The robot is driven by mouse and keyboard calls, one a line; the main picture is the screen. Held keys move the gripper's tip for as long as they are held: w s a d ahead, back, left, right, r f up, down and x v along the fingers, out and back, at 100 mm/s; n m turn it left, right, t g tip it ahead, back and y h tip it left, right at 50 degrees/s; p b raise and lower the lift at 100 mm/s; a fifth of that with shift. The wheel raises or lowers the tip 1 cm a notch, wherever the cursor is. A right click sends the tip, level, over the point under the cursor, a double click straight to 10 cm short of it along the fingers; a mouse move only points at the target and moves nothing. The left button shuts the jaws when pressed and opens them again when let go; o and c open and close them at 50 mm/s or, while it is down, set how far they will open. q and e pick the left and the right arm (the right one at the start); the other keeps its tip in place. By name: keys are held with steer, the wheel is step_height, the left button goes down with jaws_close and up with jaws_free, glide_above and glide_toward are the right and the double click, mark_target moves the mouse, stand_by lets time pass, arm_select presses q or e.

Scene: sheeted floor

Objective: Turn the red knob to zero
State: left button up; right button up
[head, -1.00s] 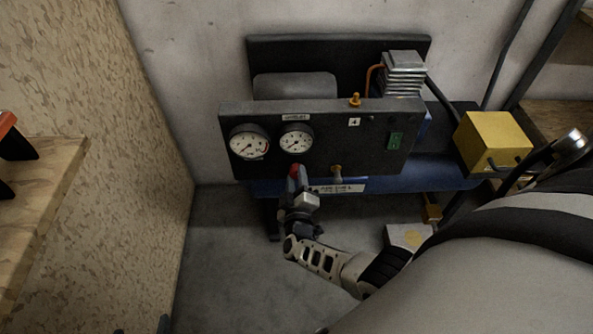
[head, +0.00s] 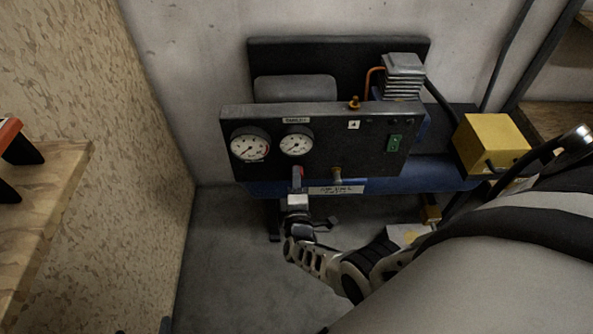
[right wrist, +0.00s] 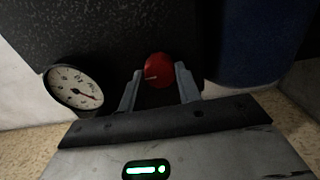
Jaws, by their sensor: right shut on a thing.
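The red knob (right wrist: 158,71) sits on the lower part of the compressor's dark front panel (head: 340,150), below the right-hand gauge. A pale mark line shows on its face in the right wrist view. My right gripper (right wrist: 160,88) is shut on the knob, with one finger on each side of it. In the head view my right gripper (head: 297,180) reaches up to the panel from below and mostly hides the knob. Two white dials show on the panel, a left gauge (head: 249,149) and a right gauge (head: 296,144). My left gripper is not in view.
A blue tank (head: 420,172) lies under the panel. A yellow box (head: 490,142) stands at the right. A chipboard wall (head: 120,130) and wooden shelf (head: 40,190) are on the left.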

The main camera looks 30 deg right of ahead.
steer(key=shift+w+a, duration=0.1)
steer(key=shift+w, duration=0.05)
steer(key=o, duration=1)
steer(key=shift+c, duration=0.2)
